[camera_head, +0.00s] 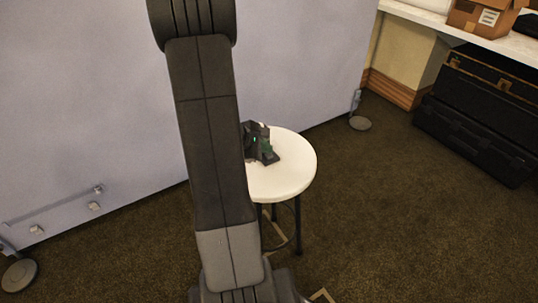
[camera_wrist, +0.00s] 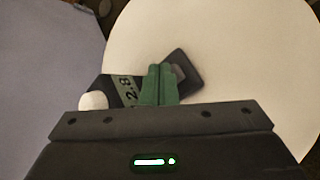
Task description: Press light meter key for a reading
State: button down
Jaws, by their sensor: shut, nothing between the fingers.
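The light meter (camera_wrist: 110,87) is a dark device lying on a round white stool top (camera_wrist: 240,60). In the wrist view it has a white dome (camera_wrist: 93,101) at its left and a grey-green display (camera_wrist: 128,91) showing "2.8". A lighter grey patch (camera_wrist: 180,71), possibly the key, is on its dark right end. My gripper (camera_wrist: 159,68) has green fingers, shut and empty, over the meter and hiding its middle. I cannot tell whether the tips touch it. In the head view my gripper (camera_head: 266,149) is at the meter (camera_head: 271,159), partly behind my arm.
The stool (camera_head: 295,170) stands on dark carpet before a pale panel (camera_head: 300,60) with round feet. Black cases (camera_head: 480,120) and a white shelf with a cardboard box (camera_head: 480,17) are at the right. Carpet right of the stool is clear.

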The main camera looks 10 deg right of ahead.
jog(key=shift+f+b, duration=0.45)
jog(key=shift+b, duration=0.15)
dwell(0.4)
dwell(0.3)
jog(key=shift+r+p, duration=0.5)
jog(key=shift+r, duration=0.35)
notch_tip(320, 180, up, 5)
jog(key=p, duration=0.3)
jog(key=shift+f, duration=0.1)
dwell(0.5)
jog(key=shift+f, duration=0.55)
jog(key=shift+r+p, duration=0.1)
jog(key=shift+p, duration=0.4)
